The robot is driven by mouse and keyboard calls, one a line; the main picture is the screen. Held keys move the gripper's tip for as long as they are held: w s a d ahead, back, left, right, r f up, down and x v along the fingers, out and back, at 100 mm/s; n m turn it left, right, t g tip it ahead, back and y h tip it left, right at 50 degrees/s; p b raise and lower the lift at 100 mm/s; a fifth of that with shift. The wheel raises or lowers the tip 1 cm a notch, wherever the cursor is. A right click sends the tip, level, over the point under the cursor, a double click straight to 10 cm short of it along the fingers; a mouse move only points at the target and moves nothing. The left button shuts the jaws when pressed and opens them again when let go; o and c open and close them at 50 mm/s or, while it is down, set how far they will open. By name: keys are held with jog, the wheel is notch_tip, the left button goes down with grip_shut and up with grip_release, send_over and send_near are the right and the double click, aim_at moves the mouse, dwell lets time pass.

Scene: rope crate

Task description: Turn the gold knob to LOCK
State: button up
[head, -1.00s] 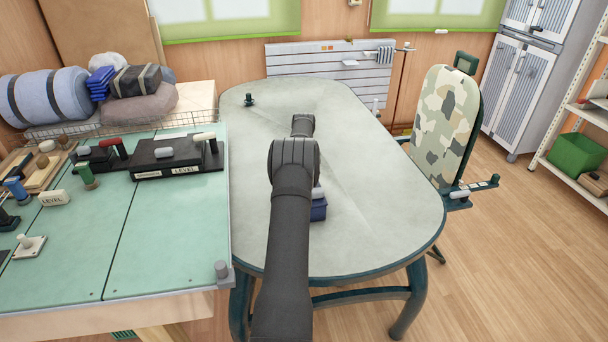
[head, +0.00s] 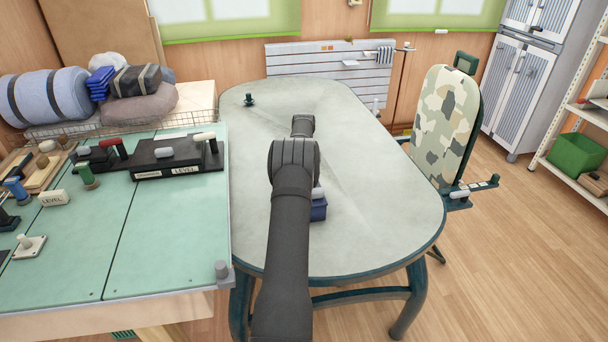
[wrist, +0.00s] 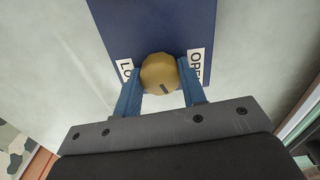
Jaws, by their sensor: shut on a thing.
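The gold knob (wrist: 160,73) sits on a dark blue panel (wrist: 150,25) in the wrist view. A dark mark shows on the knob and points down and to the right in that view. A partly covered label beginning "LO" (wrist: 125,70) is left of the knob, and a partly covered "OPEN" label (wrist: 196,62) is right of it. My gripper (wrist: 160,88) has its blue fingers on both sides of the knob and is shut on it. In the head view the blue box (head: 318,207) shows only partly beside my arm; the knob and fingertips are hidden there.
The box stands on the grey oval table (head: 385,215). A small dark green peg (head: 249,99) stands at its far left. A green workbench (head: 160,245) with levers and knobs is at left. A camouflage chair (head: 444,125) is at right. Much of the tabletop is clear.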

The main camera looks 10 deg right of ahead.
jog(key=m, duration=0.4)
dwell(0.3)
jog(key=shift+m, duration=1.1)
jog(key=m, duration=0.7)
jog(key=shift+f, duration=0.15)
jog(key=o, duration=1)
jog(key=shift+r, duration=2.6)
